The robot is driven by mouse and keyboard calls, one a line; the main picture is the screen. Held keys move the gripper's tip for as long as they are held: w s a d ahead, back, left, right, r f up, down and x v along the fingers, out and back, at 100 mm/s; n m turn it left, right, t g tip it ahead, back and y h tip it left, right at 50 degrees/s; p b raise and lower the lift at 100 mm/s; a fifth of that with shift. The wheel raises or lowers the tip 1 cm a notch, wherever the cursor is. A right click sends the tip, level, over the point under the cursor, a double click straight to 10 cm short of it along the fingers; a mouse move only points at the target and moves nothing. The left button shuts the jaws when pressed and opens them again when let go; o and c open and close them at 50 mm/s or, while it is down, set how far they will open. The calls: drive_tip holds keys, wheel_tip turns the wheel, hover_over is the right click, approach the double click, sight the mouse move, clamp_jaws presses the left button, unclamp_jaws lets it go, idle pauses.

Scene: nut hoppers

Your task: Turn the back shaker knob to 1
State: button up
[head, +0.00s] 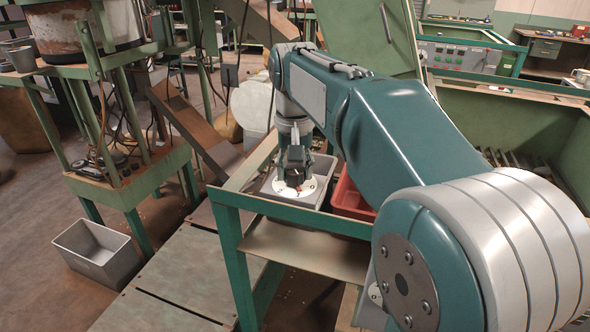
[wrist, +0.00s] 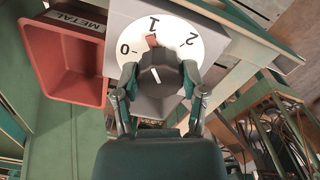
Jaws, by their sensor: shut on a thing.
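The shaker knob (wrist: 157,72) is black and sits at the centre of a white round dial (wrist: 205,33) marked 0, 1 and 2. A small red-orange mark on the knob's upper end lies just below the 1, and a short white line shows on its lower face. My gripper (wrist: 160,80) is shut on the knob, with one finger on each side. In the head view my gripper (head: 295,158) comes down from above over the dial (head: 287,190), which hides most of the knob there.
A red bin (head: 348,197) stands to the right of the dial; in the wrist view the red bin (wrist: 70,70) is at left beside a METAL label. A green frame (head: 228,245) stands in front. A grey bin (head: 95,248) is on the floor at left.

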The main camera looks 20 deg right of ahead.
sight(293, 169)
drive_tip(key=shift+f+m, duration=0.1)
drive_tip(key=shift+m, duration=0.5)
drive_tip(key=o, duration=1.1)
drive_tip(key=shift+w+a, duration=0.1)
drive_tip(key=shift+o, duration=0.2)
wheel_tip(293, 169, up, 12)
